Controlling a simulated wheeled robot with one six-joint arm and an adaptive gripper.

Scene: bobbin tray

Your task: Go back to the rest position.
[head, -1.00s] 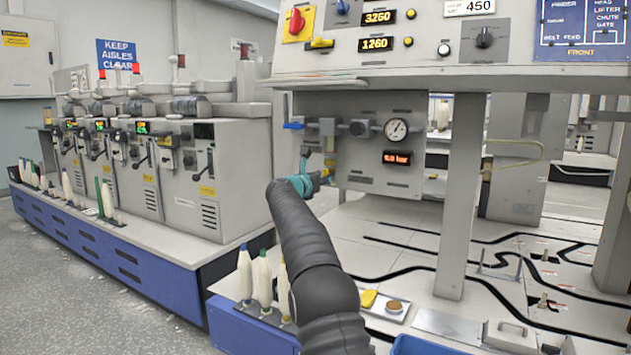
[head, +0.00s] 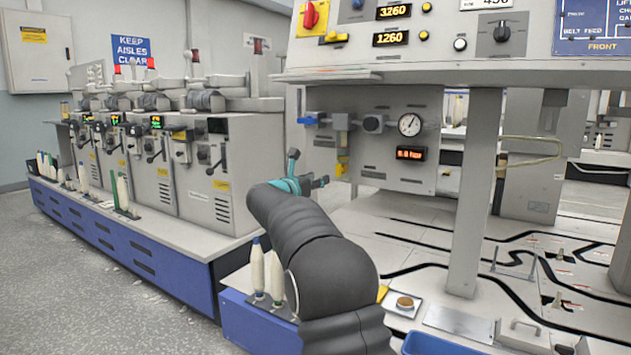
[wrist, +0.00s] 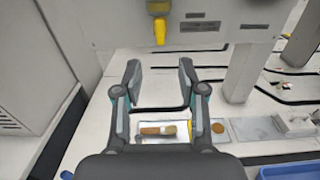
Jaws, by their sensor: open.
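My gripper (wrist: 160,85) shows in the wrist view with its two fingers wide apart and nothing between them. In the head view my gripper (head: 310,182) is partly hidden behind my dark arm, in front of the grey machine panel with the gauge. The wrist view shows a light tray (wrist: 145,139) below the fingers, with a brown and yellow brush-like item (wrist: 160,130) on it and a round brown piece (wrist: 217,128) to the right. The gripper is apart from all of these.
A gauge panel (head: 390,177) with a yellow-ended fitting (wrist: 160,32) stands close ahead. A grey post (head: 475,190) rises at the right. Upright bobbins (head: 277,275) stand left of my arm. A blue bin (head: 430,346) is at the bottom edge. The aisle floor is clear at left.

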